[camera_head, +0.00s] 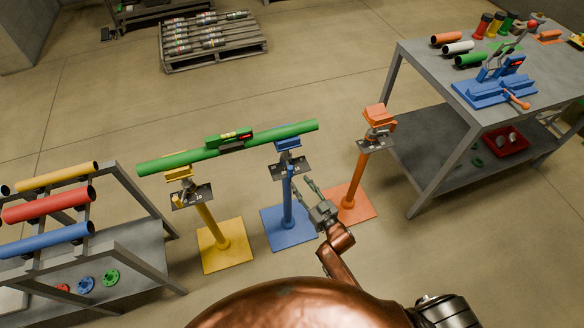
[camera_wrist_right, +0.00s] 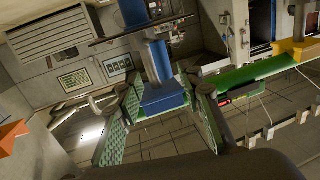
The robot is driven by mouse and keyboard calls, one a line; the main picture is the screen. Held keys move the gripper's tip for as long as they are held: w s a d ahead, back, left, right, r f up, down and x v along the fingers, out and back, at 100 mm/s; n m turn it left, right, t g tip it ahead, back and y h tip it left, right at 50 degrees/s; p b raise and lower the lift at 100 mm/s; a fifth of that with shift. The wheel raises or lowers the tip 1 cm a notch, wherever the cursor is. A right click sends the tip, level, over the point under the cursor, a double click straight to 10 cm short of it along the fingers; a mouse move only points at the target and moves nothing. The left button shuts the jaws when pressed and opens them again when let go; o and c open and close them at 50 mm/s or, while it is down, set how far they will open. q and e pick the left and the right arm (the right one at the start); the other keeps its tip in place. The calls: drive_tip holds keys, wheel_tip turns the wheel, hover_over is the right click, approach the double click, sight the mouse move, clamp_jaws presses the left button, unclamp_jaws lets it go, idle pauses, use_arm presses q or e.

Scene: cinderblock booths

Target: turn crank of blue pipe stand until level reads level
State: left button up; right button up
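The blue pipe stand (camera_head: 287,205) stands upright on its square base, with a blue cradle on top. The green pipe (camera_head: 290,130) lies across the blue stand and the yellow stand (camera_head: 207,222), tilted up to the right in the head view. A green level (camera_head: 230,138) sits on the pipe; its reading is too small to make out. My right gripper (camera_head: 301,189) is open beside the blue post, below the cradle. In the right wrist view its green-padded fingers (camera_wrist_right: 160,112) are apart, with the blue stand (camera_wrist_right: 163,65) seen between them. I cannot clearly distinguish the crank. My left gripper is out of view.
An orange stand (camera_head: 357,178) is close to the right of my right gripper. A grey workbench (camera_head: 430,80) with tools and pipes stands at the right. A rack (camera_head: 150,205) of colored pipes is at the left. A pallet (camera_head: 212,58) lies behind on open floor.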

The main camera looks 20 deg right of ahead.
sight(292, 172)
use_arm(q)
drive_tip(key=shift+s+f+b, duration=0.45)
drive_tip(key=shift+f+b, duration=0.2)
drive_tip(key=shift+b, duration=0.1)
use_arm(e)
drive_tip(key=x, duration=0.2)
drive_tip(key=r+x, duration=0.1)
drive_tip(key=x, duration=0.5)
drive_tip(key=shift+w+a+r, duration=0.1)
drive_tip(key=shift+a+r, duration=0.05)
drive_tip(key=shift+a, duration=0.05)
drive_tip(key=shift+c, duration=0.3)
clamp_jaws()
